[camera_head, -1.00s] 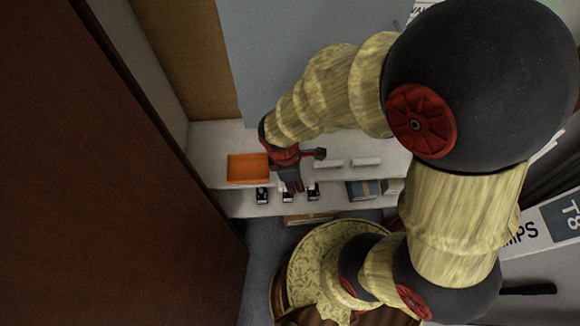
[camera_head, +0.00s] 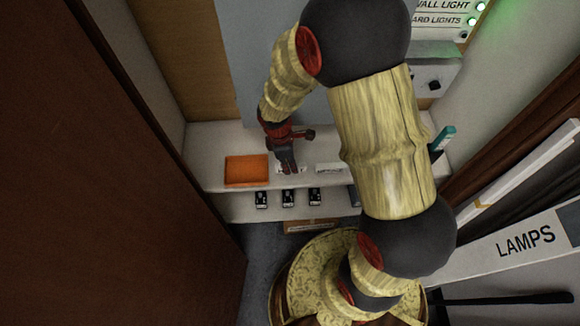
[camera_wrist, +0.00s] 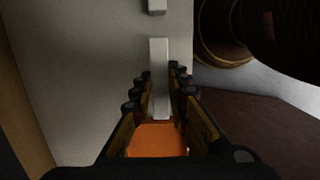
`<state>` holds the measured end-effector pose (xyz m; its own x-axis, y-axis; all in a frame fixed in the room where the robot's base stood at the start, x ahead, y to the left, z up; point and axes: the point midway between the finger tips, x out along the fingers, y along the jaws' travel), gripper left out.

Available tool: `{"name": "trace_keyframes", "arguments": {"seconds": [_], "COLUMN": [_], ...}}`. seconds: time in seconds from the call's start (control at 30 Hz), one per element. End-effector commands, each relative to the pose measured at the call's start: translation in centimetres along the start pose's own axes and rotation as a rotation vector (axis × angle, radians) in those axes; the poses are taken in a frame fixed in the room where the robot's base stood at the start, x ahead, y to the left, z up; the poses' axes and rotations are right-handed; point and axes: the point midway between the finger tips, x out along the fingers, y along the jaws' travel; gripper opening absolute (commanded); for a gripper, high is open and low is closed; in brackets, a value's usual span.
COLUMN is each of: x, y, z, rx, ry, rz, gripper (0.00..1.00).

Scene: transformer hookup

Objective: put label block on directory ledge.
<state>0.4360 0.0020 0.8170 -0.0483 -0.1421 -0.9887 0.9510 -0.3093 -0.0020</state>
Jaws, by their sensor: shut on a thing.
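My gripper (camera_head: 288,167), red with dark fingers, points down at the upper shelf, just right of the orange tray. It is shut on a white label block (camera_wrist: 160,62), which lies lengthwise between the two rows of fingers in the wrist view. In the head view the fingers cover most of this block. A second white block (camera_head: 330,169) lies to the right on the shelf, and a white block (camera_wrist: 157,5) shows at the top of the wrist view. I cannot tell which surface is the directory ledge.
The orange tray (camera_head: 246,170) sits on the upper pale shelf (camera_head: 212,150). Several small black-and-white items (camera_head: 288,198) stand on the lower shelf. A grey panel rises behind. A dark brown door (camera_head: 100,180) fills the left. My arm hides the shelf's right part.

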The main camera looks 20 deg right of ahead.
Motion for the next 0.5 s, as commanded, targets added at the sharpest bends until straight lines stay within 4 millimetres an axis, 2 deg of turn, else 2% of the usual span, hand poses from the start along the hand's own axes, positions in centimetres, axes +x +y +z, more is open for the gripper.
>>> {"name": "trace_keyframes", "arguments": {"seconds": [0.03,0.1,0.5], "x": [0.9,1.3,1.67], "y": [-0.02,-0.01,-0.02], "z": [-0.15,-0.22,-0.29], "rx": [-0.001,-0.001,0.0], "ry": [0.0,0.0,0.0], "rz": [-0.001,0.0,0.001], "gripper": [0.0,0.0,0.0]}}
